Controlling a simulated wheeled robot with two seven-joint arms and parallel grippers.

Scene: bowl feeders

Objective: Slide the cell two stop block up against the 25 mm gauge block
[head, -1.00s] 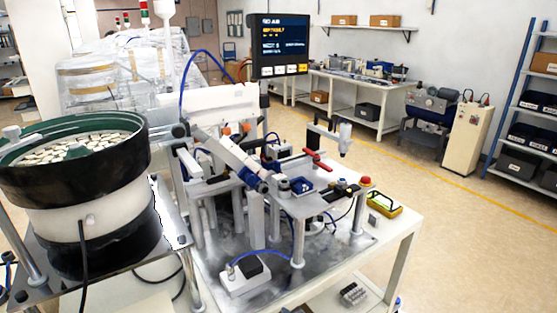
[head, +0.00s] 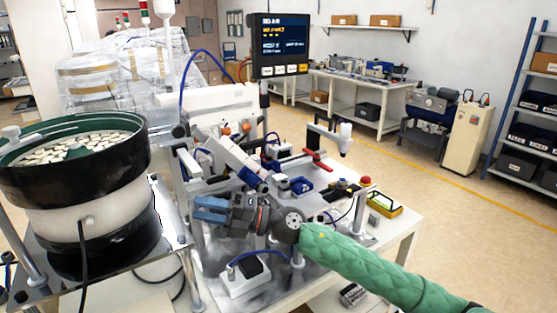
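My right arm comes in from the lower right in a green quilted sleeve. Its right gripper (head: 207,211) reaches left across the front of the feeder station, with bluish fingers pointing left. The fingers are small and overlap the machine behind, so their opening and contents are unclear. I cannot pick out the cell two stop block or the 25 mm gauge block for certain. Small dark parts (head: 343,188) lie on the raised plate at the right of the station, beside a blue tray (head: 300,186). My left gripper is not in view.
A green-rimmed bowl feeder (head: 75,190) full of pale parts stands at left. A white box with blue tubing (head: 243,277) sits on the lower plate. A red clamp handle (head: 316,166), red button (head: 365,181) and yellow-framed device (head: 384,203) are at right.

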